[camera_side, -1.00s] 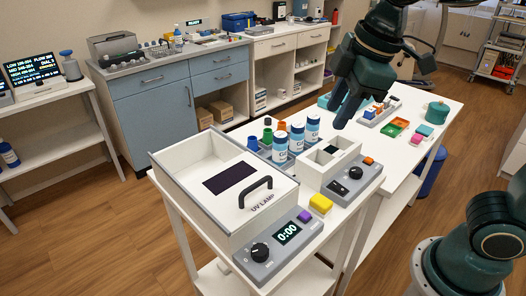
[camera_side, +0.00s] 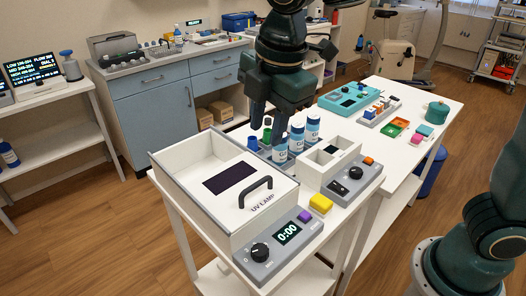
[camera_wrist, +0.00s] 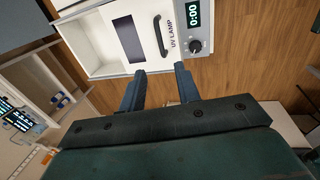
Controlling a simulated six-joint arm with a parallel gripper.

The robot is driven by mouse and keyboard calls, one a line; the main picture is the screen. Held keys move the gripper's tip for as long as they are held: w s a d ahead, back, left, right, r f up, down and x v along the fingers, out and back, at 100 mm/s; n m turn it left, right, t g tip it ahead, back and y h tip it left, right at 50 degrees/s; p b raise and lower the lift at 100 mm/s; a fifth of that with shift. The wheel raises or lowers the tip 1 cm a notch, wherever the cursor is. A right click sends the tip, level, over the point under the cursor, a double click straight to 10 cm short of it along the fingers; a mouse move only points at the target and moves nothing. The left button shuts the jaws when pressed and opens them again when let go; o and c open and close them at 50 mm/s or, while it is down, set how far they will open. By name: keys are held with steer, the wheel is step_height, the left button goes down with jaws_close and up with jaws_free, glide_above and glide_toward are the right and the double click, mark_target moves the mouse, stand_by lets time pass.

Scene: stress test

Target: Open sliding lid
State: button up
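The UV lamp box (camera_side: 173,181) stands on a small white table, with its white lid (camera_side: 222,197) partly across it. The lid carries a dark window, a black handle (camera_side: 256,190) and the words UV LAMP. The far left part of the box is uncovered and looks empty. The wrist view shows the lid (camera_wrist: 105,25) and its handle (camera_wrist: 160,38) ahead of my fingers. My gripper (camera_side: 265,135) is above and behind the box, near the bottles, fingers pointing down. In the wrist view my gripper (camera_wrist: 160,78) has its fingers apart with nothing between them.
A control panel (camera_side: 275,250) reading 0:00 sits at the box's front. Blue-and-white bottles (camera_side: 296,138) stand close to my fingers. Air above the lid is clear.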

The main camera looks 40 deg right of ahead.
mark_target(256, 184)
steer(key=w+f, duration=0.1)
steer(key=f, duration=0.7)
steer(key=w+f, duration=0.1)
steer(key=f, duration=0.4)
steer(key=shift+w+f, duration=0.1)
steer(key=shift+w, duration=0.2)
jaws_close()
